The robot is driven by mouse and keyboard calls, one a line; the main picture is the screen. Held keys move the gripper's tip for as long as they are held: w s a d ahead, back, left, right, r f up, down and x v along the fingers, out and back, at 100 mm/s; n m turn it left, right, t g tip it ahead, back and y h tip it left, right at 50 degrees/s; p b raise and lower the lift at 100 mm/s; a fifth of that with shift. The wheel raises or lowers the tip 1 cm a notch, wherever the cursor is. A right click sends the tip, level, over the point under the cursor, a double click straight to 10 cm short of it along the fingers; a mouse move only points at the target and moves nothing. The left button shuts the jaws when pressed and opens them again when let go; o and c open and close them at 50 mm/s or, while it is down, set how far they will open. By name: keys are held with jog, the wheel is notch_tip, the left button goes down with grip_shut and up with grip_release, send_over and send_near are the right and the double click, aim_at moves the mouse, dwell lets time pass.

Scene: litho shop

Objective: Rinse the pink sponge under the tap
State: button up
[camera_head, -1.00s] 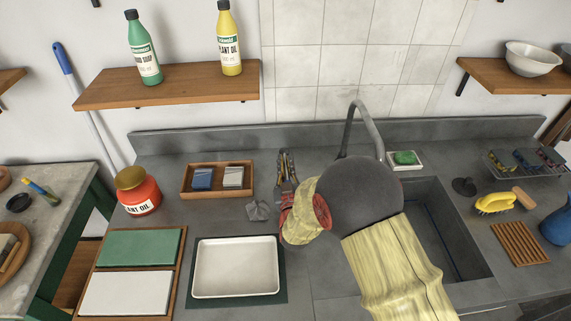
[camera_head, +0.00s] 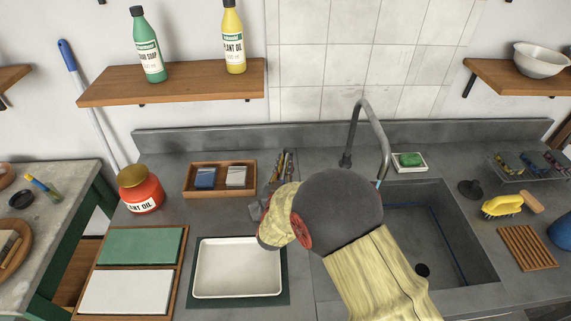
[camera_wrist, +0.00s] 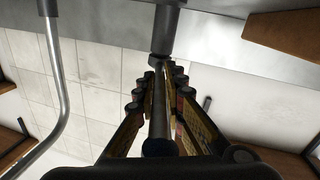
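I see no pink sponge in either view. The tap (camera_head: 368,112) is a grey curved pipe rising behind the sink (camera_head: 455,225); its spout hangs over the basin's back left. A short bluish streak shows below the spout, perhaps water. My gripper (camera_head: 284,160) is left of the tap, its fingers pointing to the wall and partly hidden by my wrist. In the wrist view the fingers (camera_wrist: 164,80) come close together around a dark rod (camera_wrist: 157,125) that meets a grey upright cylinder (camera_wrist: 166,30). Whether they grip the rod is unclear. The tap pipe (camera_wrist: 53,80) stands at the left there.
Left of my arm are a white tray (camera_head: 238,267), a wooden box (camera_head: 220,188) holding blue and pale blocks, and a red jar (camera_head: 140,190). Right of the tap are a green soap (camera_head: 410,159), a yellow brush (camera_head: 502,206) and a slatted wooden rack (camera_head: 527,248).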

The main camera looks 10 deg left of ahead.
aim_at(285, 163)
jog(key=o, duration=0.4)
notch_tip(285, 163, up, 10)
dwell(0.6)
jog(key=shift+c, duration=0.3)
